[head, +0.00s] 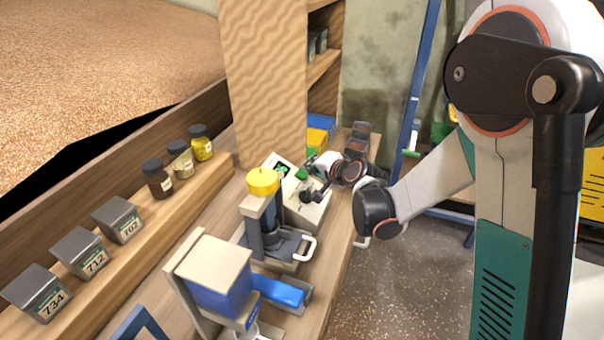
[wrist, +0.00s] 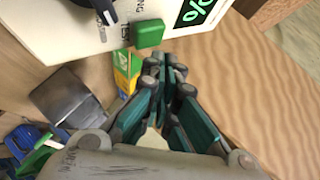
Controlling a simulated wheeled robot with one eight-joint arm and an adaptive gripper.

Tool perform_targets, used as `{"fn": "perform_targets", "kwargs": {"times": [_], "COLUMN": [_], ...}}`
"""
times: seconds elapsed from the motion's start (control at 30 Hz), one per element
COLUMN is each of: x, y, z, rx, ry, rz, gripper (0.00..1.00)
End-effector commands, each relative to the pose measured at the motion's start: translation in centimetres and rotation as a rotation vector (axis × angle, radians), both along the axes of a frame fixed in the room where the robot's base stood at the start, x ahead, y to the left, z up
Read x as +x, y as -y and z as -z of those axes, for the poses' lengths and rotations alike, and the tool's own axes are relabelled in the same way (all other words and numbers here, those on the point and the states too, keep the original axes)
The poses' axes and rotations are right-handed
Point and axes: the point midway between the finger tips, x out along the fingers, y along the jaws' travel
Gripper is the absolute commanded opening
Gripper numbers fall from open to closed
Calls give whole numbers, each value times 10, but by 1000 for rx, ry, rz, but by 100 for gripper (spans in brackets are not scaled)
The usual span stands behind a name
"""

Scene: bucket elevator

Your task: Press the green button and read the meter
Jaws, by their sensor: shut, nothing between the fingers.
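The meter (head: 312,211) is a pale box on the bench in the head view, with a dark screen (head: 283,169) showing green marks. In the wrist view its face fills the top. The green button (wrist: 149,34) stands out there, beside the dark display (wrist: 192,12), where a green "%" sign shows and the rest is cut off. The button also shows in the head view (head: 302,174). My gripper (wrist: 166,60) is shut and empty, its fingertips just below and right of the button in the wrist view. I cannot tell whether they touch the meter. It also shows in the head view (head: 318,165).
A yellow-topped device (head: 263,182) and a blue-and-cream machine (head: 215,270) stand near the meter. Three jars (head: 180,160) and three numbered grey boxes (head: 82,252) line the left ledge. A wooden post (head: 265,80) rises behind. Floor (head: 400,280) is open at the right.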

Motion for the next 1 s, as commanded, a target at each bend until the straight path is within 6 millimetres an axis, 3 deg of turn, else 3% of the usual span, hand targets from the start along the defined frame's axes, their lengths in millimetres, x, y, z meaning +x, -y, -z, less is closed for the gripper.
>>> {"fn": "perform_targets", "kwargs": {"times": [0.53, 1.0], "x": [-8, -8], "y": [19, 20], "z": [-42, -44], "rx": [0, 0], "ry": [-1, 0], "rz": [2, 0], "gripper": [0, 0]}}
